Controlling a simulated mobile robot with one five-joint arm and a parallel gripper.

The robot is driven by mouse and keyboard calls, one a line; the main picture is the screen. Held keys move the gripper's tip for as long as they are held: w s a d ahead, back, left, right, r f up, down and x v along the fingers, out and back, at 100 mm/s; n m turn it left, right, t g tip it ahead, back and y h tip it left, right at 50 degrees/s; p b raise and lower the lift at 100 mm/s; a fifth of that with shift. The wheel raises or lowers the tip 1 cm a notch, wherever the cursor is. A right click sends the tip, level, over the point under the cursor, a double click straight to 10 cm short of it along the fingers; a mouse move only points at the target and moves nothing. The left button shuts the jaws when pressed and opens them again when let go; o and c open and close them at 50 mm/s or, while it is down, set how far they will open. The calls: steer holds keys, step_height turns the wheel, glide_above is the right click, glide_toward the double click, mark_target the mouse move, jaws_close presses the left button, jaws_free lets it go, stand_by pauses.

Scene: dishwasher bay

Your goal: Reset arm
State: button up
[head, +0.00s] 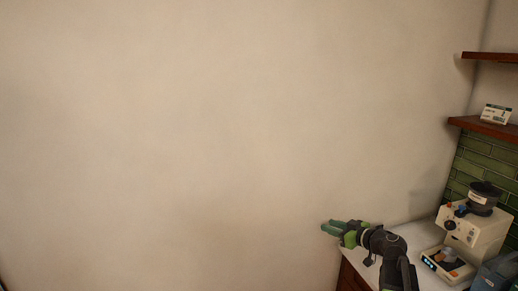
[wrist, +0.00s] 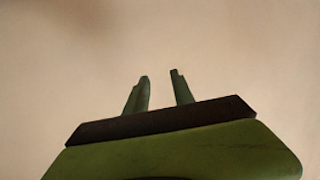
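My gripper (head: 332,227) is at the lower right of the head view, at the end of my dark arm, pointing left toward the beige wall. In the wrist view, its two green fingers (wrist: 160,92) stand apart with bare wall between them. Nothing is held. In the head view the gripper is over or just past the left end of a white counter (head: 415,234); its exact height above it is hard to tell.
Wooden shelves (head: 485,128) hang above, one with a small card (head: 496,114). The plain wall (head: 200,130) fills the left.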

steer(key=s+a+f+n+g+h, duration=0.1)
steer(key=s+a+f+g, duration=0.4)
steer(key=a, duration=0.6)
steer(key=s+a+f+n+g, duration=0.1)
steer(key=s+a+f+g, duration=0.2)
steer(key=s+a+f, duration=0.55)
steer(key=s+d+f+m+g+h, duration=0.4)
steer(key=s+d+m+h, duration=0.2)
steer(key=m, duration=0.3)
steer(key=shift+s+d+g+h, duration=0.3)
steer(key=shift+s+h, duration=0.1)
steer(key=shift+s, duration=0.35)
